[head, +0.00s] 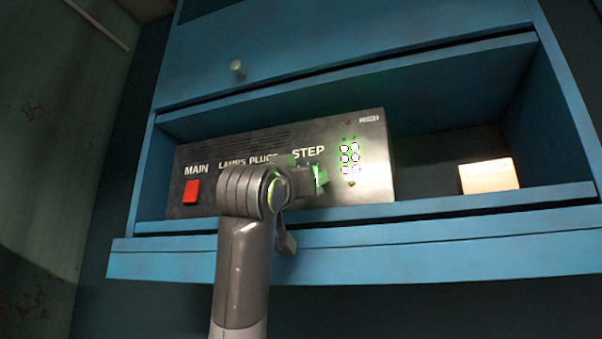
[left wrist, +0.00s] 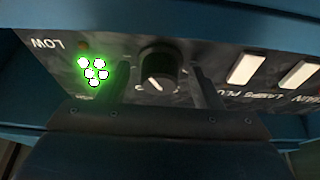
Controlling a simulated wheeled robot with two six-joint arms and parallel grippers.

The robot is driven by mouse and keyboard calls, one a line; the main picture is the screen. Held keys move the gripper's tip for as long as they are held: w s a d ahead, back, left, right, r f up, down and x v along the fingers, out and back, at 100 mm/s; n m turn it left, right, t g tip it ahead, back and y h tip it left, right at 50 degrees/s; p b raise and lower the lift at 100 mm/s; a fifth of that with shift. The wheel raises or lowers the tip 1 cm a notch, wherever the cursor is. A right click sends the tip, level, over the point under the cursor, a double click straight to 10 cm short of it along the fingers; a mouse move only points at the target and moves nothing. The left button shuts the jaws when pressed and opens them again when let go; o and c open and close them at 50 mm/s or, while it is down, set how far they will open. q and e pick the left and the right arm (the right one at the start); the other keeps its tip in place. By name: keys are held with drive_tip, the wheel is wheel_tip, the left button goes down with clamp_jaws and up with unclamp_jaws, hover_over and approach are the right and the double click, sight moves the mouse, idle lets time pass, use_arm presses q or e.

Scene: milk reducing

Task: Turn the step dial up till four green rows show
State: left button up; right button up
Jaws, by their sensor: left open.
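A black control box (head: 285,135) has a STEP label and a light display (head: 350,158) at its right. The lit lamps are white with a green glow and seem to form three rows; they also show in the left wrist view (left wrist: 93,73). My left gripper (head: 318,178) is in front of the STEP area and hides the dial in the head view. In the left wrist view, the round black step dial (left wrist: 158,68) with a white pointer mark sits between the open fingers. A gap shows beside the dial. My right gripper is out of view.
The box stands in a blue shelf (head: 440,233). A red MAIN switch (head: 190,191) is at its left. White switches (left wrist: 246,69) sit beside the dial in the left wrist view. A small glowing block (head: 489,176) stands at the right.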

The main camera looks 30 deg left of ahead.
use_arm(q)
drive_tip(key=c, duration=1)
drive_tip(key=shift+m, duration=0.5)
drive_tip(key=m+h, duration=0.1)
drive_tip(key=m, duration=0.1)
drive_tip(key=shift+s+a+m+h, duration=0.1)
drive_tip(key=shift+a+m+h, duration=0.05)
drive_tip(key=shift+m+h, duration=0.2)
drive_tip(key=shift+r+m+h, duration=0.15)
drive_tip(key=shift+m+h, duration=1.1)
drive_tip(key=shift+m, duration=1)
